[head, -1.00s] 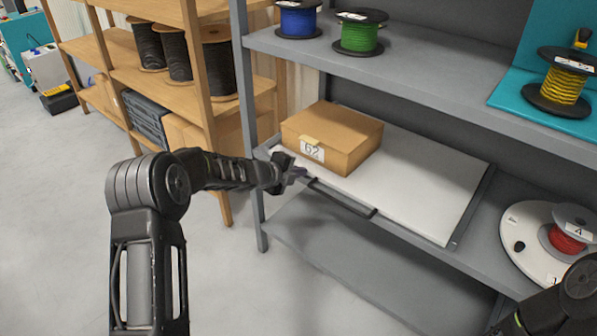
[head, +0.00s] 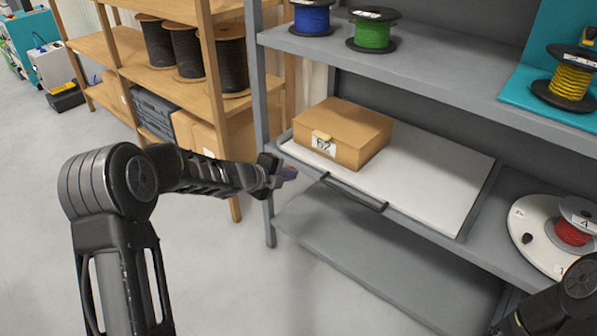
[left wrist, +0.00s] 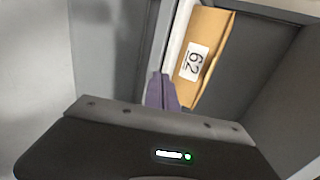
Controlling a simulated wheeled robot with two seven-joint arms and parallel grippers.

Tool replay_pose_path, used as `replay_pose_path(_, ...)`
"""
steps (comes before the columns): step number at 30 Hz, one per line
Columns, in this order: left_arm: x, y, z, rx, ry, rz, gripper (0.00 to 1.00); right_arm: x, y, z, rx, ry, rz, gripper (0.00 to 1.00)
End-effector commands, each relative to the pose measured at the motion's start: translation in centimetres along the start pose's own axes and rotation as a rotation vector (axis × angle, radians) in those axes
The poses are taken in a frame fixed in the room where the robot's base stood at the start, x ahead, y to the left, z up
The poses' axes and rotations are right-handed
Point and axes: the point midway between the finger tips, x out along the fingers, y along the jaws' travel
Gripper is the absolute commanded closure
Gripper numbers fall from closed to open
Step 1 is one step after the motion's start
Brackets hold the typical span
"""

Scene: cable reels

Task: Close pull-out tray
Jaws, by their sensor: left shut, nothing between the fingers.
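The pull-out tray (head: 440,192) is a white board on the middle level of the grey shelf, with a dark bar handle (head: 352,192) along its front edge. A cardboard box (head: 343,135) labelled 62 sits on its left part; the box also shows in the left wrist view (left wrist: 208,30). My left gripper (head: 287,173) is shut and empty, in front of the tray's left front corner, left of the handle. Its closed purple fingers (left wrist: 162,92) show in the left wrist view. I cannot tell whether they touch the tray. Of my right arm only a dark part shows at lower right; its fingers are out of sight.
A reel of red cable (head: 572,234) lies right of the tray. Blue (head: 311,17), green (head: 372,32) and yellow (head: 567,80) reels stand on the shelf above. A wooden rack (head: 205,88) stands at left. The lower grey shelf (head: 390,255) is bare.

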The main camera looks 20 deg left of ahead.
Motion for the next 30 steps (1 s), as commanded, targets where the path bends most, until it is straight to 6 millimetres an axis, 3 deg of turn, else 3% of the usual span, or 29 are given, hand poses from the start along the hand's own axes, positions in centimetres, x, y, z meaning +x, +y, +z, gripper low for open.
replay_pose_path(3, -2.0, -0.2, 0.0, 0.001, 0.0, 0.0, 1.0, -0.5, -0.2, 0.0, -0.001, 0.0, 0.0, 1.0)
replay_pose_path(7, -2.9, -0.1, -0.1, 0.001, 0.001, 0.0, 1.0, -0.6, -0.2, 0.0, -0.001, 0.0, 0.0, 1.0)
replay_pose_path(24, -3.1, 0.0, -0.1, -0.007, 0.002, 0.001, 1.0, -0.6, -0.2, 0.0, -0.001, 0.0, 0.0, 1.0)
replay_pose_path(27, -3.1, 0.0, 0.0, -0.071, -0.003, -0.001, 1.0, -0.6, -0.2, 0.0, -0.001, 0.0, 0.0, 1.0)
replay_pose_path(30, -3.1, 0.7, 0.0, -0.296, -0.026, -0.006, 1.0, -0.6, -0.2, 0.0, -0.001, 0.0, 0.0, 1.0)
